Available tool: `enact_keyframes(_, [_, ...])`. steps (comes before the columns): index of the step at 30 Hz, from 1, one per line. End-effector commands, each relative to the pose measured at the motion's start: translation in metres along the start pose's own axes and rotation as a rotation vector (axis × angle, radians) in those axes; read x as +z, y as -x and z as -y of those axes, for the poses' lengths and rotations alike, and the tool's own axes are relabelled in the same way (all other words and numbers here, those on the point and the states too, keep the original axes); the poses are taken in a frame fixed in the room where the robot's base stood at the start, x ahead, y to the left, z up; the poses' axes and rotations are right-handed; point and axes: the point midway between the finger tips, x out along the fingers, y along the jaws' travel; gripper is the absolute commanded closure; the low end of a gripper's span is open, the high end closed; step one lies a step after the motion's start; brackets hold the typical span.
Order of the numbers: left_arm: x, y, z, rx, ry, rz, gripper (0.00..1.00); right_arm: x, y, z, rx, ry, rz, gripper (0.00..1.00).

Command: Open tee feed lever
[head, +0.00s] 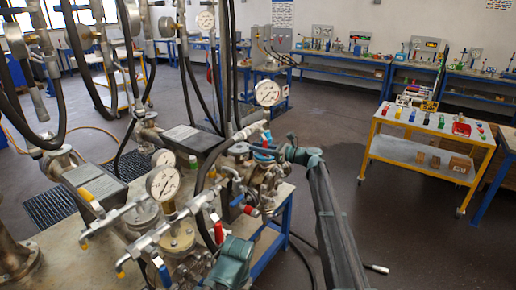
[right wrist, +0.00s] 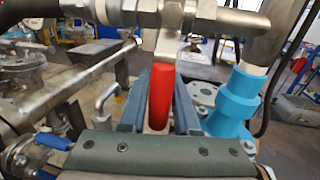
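A red lever handle (right wrist: 162,95) stands upright in the right wrist view, below a metal pipe fitting. My right gripper (right wrist: 160,100) has one finger on each side of it. Narrow gaps show beside the handle, so the fingers look open around it. In the head view my right gripper (head: 277,152) is at the right side of the pipework, its arm rising from the bottom. There the handle between the fingers is too small to make out. No label shows which lever is the tee feed lever.
Gauges (head: 163,183), hoses and valves crowd the bench around my right gripper. A blue sleeve (right wrist: 233,100) stands close right of the red handle in the wrist view. A yellow cart (head: 425,152) stands at the right, with open floor between.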

Motion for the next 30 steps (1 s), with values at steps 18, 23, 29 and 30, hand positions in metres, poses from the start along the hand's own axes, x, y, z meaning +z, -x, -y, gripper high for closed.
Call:
enact_keyframes(18, [0.0,0.0,0.0,0.0,0.0,0.0,0.5,0.0,0.0003,0.0,0.0,0.0,0.0,1.0])
enact_keyframes(23, [0.0,0.0,0.0,0.0,0.0,0.0,0.5,0.0,0.0003,0.0,0.0,0.0,0.0,1.0])
enact_keyframes(29, [0.0,0.0,0.0,0.0,0.0,0.0,0.5,0.0,0.0004,0.0,0.0,0.0,0.0,1.0])
enact_keyframes(30, [0.0,0.0,0.0,0.0,0.0,0.0,0.5,0.0,0.0004,0.0,0.0,0.0,0.0,1.0])
